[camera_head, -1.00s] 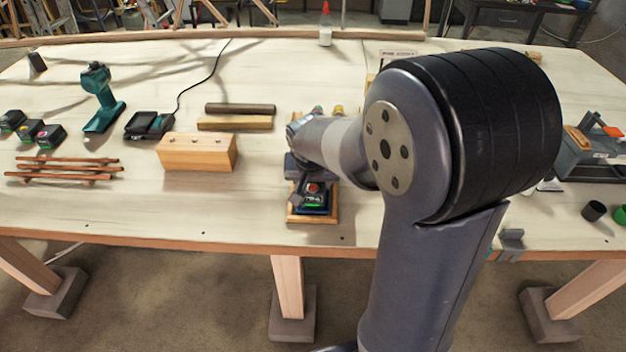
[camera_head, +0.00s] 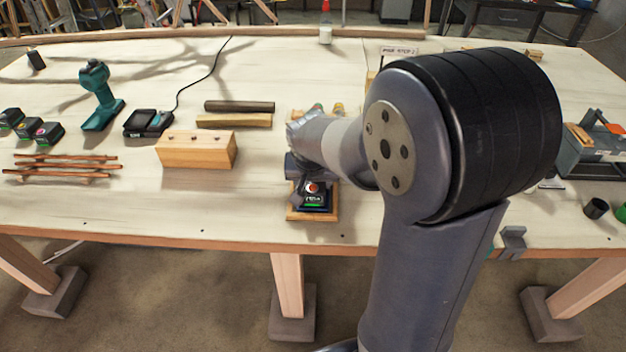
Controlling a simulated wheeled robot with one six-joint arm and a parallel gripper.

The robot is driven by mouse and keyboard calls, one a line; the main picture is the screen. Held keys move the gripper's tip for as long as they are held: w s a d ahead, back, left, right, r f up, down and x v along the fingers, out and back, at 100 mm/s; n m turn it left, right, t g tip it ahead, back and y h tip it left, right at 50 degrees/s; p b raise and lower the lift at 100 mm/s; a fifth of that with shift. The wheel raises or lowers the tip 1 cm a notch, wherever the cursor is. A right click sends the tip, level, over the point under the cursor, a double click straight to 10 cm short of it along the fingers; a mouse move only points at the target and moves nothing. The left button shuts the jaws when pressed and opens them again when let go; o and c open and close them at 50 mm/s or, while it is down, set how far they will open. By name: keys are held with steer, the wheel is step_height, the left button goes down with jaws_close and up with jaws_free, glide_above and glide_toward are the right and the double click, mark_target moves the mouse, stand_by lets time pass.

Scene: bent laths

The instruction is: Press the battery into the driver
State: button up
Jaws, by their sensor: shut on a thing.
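The teal driver (camera_head: 98,95) stands upright on the left part of the table, with its foot on the tabletop. A dark battery (camera_head: 315,201) with a green mark and a red-orange spot sits over a small wooden base (camera_head: 292,214) near the front edge. My gripper (camera_head: 303,190) is at this battery and shut on it. My own arm hides much of the gripper, so the finger contact is only partly visible. I cannot tell whether the battery touches the base.
Several dark batteries (camera_head: 48,133) stand at the far left. A black charger (camera_head: 148,123) with a cable lies beside the driver. A grey toolbox (camera_head: 588,160) is at right.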

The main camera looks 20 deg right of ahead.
steer(key=shift+f+b, duration=0.5)
stand_by(0.3)
steer(key=o, duration=1.4)
steer(key=shift+r+p, duration=2.6)
steer(key=shift+r, duration=1)
steer(key=shift+f, duration=0.2)
step_height(320, 180, down, 7)
steer(key=b, duration=0.5)
steer(key=shift+r, duration=0.25)
